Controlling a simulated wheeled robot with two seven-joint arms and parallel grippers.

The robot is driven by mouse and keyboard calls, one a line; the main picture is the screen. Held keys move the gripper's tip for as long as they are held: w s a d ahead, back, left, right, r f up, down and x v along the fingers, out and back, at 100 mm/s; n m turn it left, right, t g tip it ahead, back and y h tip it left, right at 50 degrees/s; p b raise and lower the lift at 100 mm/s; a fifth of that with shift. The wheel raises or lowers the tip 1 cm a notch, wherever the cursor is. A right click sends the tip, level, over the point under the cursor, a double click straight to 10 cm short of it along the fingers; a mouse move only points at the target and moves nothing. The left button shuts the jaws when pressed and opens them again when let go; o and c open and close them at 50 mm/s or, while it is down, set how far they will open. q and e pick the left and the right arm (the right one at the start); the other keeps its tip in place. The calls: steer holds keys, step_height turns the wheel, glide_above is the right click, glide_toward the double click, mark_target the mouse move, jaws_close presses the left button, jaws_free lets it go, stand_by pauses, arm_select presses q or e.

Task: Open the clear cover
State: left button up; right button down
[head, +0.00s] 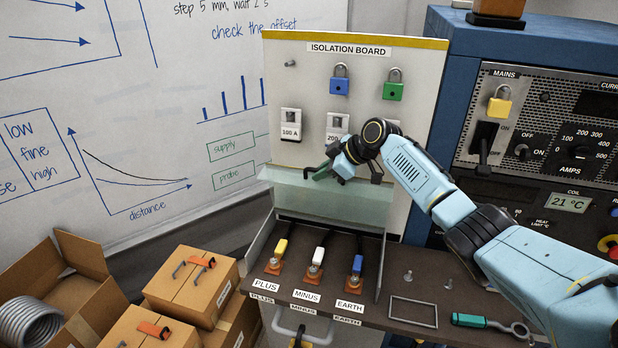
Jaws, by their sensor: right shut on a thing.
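The clear cover (345,207) is a greenish see-through panel in front of the lower part of the isolation board (408,62). It stands raised and tilted behind the terminals, between clear side walls. My right gripper (318,172) reaches in from the right and is shut at the cover's upper edge, by a dark green part. The exact contact is partly hidden by the gripper. Below the cover are the yellow PLUS plug (280,250), the white MINUS plug (318,258) and the blue EARTH plug (357,266), uncovered from the front. My left gripper is not in view.
A blue padlock (340,82) and a green padlock (393,87) hang on the board. A green-handled tool (470,321) and a metal frame (414,312) lie on the ledge at right. Cardboard boxes (188,285) stand at lower left. The mains panel (560,110) is at right.

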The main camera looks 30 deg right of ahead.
stand_by(0.3)
steer(key=c, duration=1.8)
jaws_free()
steer(key=shift+o, duration=0.2)
steer(key=shift+d+r, duration=0.1)
steer(key=b+v, duration=0.1)
steer(key=v, duration=1.2)
steer(key=shift+s, duration=0.15)
